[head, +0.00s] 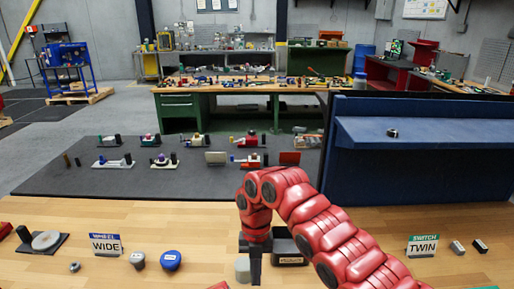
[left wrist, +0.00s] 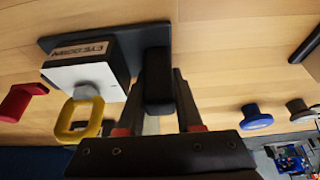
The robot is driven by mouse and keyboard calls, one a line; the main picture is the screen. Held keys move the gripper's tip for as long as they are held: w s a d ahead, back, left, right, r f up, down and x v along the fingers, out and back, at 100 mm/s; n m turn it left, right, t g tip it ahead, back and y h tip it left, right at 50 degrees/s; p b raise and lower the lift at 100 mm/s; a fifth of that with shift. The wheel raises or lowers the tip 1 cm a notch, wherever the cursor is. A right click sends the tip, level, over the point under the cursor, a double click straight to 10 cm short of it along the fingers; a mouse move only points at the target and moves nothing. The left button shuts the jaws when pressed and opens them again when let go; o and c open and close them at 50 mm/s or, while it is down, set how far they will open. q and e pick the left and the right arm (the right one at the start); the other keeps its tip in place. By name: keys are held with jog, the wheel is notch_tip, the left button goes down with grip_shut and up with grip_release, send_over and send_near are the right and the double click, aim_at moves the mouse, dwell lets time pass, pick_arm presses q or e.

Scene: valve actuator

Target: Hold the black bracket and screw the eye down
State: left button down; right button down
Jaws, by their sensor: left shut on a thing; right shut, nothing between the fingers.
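In the left wrist view a black bracket (left wrist: 155,62) stands upright at one end of a dark base plate (left wrist: 62,42). A yellow eye (left wrist: 80,122) sits at a grey nut on that face. The red arm hides part of this area.
A WIDE sign (head: 105,244) and a round disc on a plate (head: 46,241) are farther left. A TWIN sign (head: 422,246) stands right. A red part (left wrist: 20,100) shows in the wrist view.

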pick_arm(q)
jog(key=shift+c, duration=2.4)
grip_release()
jog(key=shift+f, duration=0.1)
